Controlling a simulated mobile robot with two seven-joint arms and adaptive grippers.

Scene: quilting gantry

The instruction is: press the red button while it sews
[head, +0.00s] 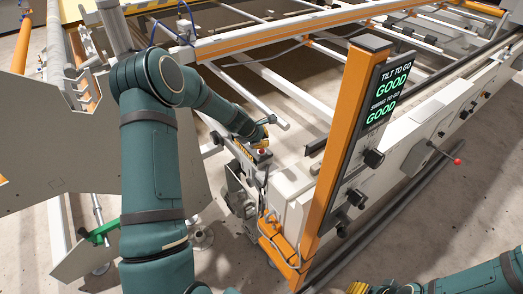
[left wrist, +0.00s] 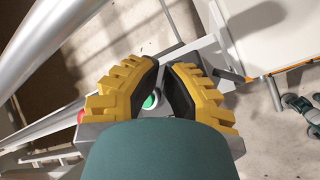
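The red button (head: 262,152) shows in the head view on a small box at the gantry's near corner. My left gripper (head: 265,139) is right at that box, its yellow fingertips close above the red button; contact cannot be told. In the left wrist view, my left gripper (left wrist: 164,66) has a narrow gap between its dark pads and holds nothing. A green button (left wrist: 150,101) shows through the gap. A red part (left wrist: 80,117) shows at the left edge of the grey box, partly hidden by a finger. My right gripper (head: 358,287) is cut off at the bottom edge.
An orange post (head: 340,140) right of the box carries a display (head: 388,92) reading "TILT TO GO GOOD" and "SWING TO GO GOOD". A red-knobbed lever (head: 457,161) sticks out at the right. Rails and rollers (head: 270,80) lie beyond.

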